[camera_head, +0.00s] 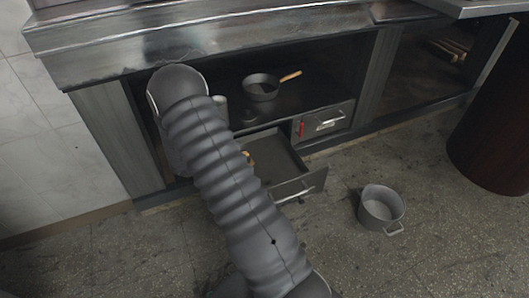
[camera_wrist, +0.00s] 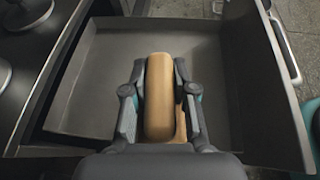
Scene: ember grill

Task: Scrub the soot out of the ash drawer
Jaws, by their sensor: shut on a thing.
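The ash drawer (camera_head: 272,160) is pulled out from the bottom of the grill cabinet. In the wrist view the drawer (camera_wrist: 100,75) lies open below me, with bare, dull grey metal on its floor. I cannot make out distinct soot patches. My gripper (camera_wrist: 160,72) is shut on a tan wooden brush-like block (camera_wrist: 159,105), with one finger on each side. The block is over the drawer's middle; its underside is hidden, so I cannot tell whether it touches the floor. In the head view my arm hides most of the gripper, and only a bit of the block (camera_head: 248,157) shows.
A pan (camera_head: 261,88) with a wooden handle and a pale cylinder (camera_head: 221,104) stand on the shelf above. A shut drawer (camera_head: 326,121) with a red item is right of the open one. A grey pot (camera_head: 381,207) stands on the floor near a dark drum (camera_head: 500,130).

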